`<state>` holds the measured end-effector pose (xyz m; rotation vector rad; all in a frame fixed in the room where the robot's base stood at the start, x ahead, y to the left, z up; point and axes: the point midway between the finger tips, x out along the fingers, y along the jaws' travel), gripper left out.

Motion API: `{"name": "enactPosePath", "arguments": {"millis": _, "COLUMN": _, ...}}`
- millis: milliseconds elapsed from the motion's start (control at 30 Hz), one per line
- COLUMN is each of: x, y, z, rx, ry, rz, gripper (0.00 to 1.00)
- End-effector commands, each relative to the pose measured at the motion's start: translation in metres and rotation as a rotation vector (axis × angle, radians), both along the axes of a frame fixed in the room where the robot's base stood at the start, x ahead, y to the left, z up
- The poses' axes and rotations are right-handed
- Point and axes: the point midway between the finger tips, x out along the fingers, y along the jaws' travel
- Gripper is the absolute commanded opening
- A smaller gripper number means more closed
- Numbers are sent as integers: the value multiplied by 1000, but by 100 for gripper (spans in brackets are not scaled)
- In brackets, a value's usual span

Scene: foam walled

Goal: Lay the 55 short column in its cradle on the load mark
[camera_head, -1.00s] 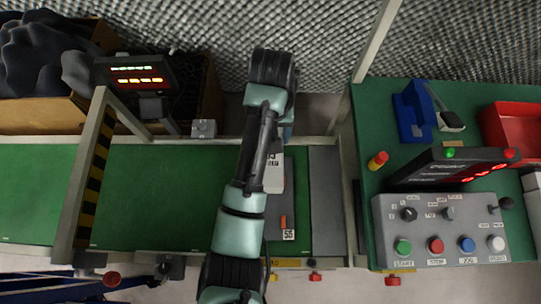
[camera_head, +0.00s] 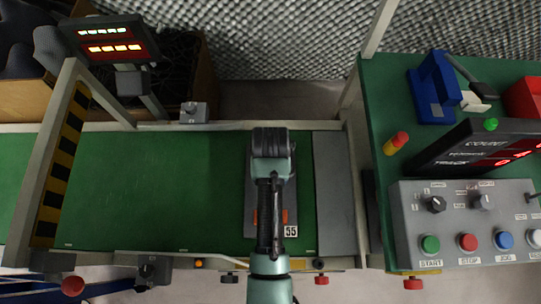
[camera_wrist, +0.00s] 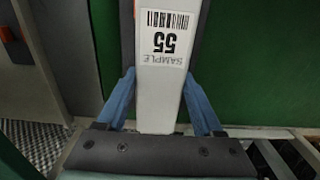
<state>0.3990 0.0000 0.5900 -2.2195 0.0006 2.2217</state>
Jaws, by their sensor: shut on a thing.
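The 55 short column (camera_wrist: 158,112) is a pale grey bar with a white "SAMPLE 55" label, seen in the wrist view. My gripper (camera_wrist: 158,80) has its two blue fingers closed on the sides of the column. In the head view my arm covers the gripper and column. Under the arm, a dark grey plate (camera_head: 251,212), which looks like the cradle, lies on the green belt with a "55" tag and an orange mark (camera_head: 285,216). I cannot tell whether the column touches it. No separate load mark can be made out.
The green belt (camera_head: 150,190) is clear to the left, up to a striped gate post (camera_head: 60,165). A grey strip (camera_head: 335,190) lies at the right end. A control box (camera_head: 465,225) and a blue holder (camera_head: 434,88) stand on the right-hand table.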

Motion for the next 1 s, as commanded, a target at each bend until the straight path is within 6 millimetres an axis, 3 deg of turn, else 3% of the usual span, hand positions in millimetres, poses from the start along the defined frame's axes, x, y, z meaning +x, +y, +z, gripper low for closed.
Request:
{"name": "enactPosePath", "arguments": {"millis": 100, "x": 1, "y": 0, "z": -18, "rx": 0, "ry": -4, "rz": 1, "gripper": 0}}
{"name": "enactPosePath", "arguments": {"millis": 333, "x": 2, "y": 0, "z": -33, "rx": 0, "ry": -5, "rz": 1, "gripper": 0}}
{"name": "enactPosePath", "arguments": {"millis": 533, "x": 1, "y": 0, "z": -59, "rx": 0, "ry": -3, "rz": 1, "gripper": 0}}
{"name": "enactPosePath", "arguments": {"millis": 967, "x": 2, "y": 0, "z": -65, "rx": 0, "ry": -4, "rz": 0, "gripper": 0}}
{"name": "enactPosePath", "arguments": {"millis": 1000, "x": 0, "y": 0, "z": -65, "rx": -1, "ry": -1, "rz": 0, "gripper": 76}}
